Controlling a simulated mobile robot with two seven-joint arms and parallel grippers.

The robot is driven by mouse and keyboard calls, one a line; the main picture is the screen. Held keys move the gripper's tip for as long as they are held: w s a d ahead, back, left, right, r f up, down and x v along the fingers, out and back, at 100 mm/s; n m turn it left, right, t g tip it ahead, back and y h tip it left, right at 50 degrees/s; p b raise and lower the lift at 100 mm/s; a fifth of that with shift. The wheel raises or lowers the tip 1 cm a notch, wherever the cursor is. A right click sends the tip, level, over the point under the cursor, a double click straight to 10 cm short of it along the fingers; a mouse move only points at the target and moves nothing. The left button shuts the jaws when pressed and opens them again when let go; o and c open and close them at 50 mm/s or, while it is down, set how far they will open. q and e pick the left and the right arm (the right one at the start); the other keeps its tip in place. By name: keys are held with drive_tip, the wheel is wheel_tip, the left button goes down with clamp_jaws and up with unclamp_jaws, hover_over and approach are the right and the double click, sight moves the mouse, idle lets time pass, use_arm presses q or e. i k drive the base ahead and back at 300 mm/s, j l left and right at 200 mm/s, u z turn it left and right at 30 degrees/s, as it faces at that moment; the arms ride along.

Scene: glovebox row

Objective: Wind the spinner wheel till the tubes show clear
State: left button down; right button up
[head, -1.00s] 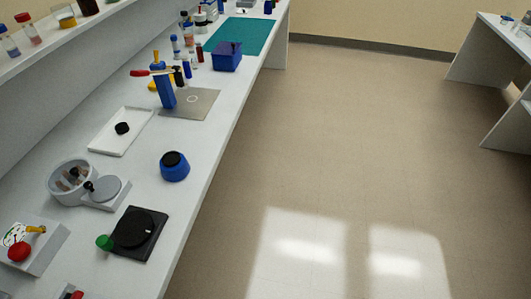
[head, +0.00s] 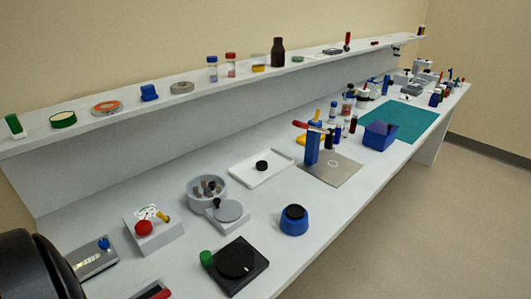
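The spinner is a grey unit in the lower middle of the head view. Its round bowl (head: 190,194) holds several tubes (head: 207,187) that look brownish and grey; their contents are too small to judge. The flat grey wheel (head: 231,211) is beside the bowl on its near right, with a black knob at the wheel's far-left edge. The bowl is open at the top. Neither gripper is in view, and nothing touches the spinner.
A gauge box with a red knob (head: 144,228) stands left of the spinner. A black turntable (head: 235,266) with a green knob is in front, a blue pot (head: 293,222) to the right, and a white tray (head: 250,176) behind. A dark rounded shape fills the lower-left corner.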

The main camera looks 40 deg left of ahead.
sight(230, 211)
drive_tip(key=u, duration=1.55)
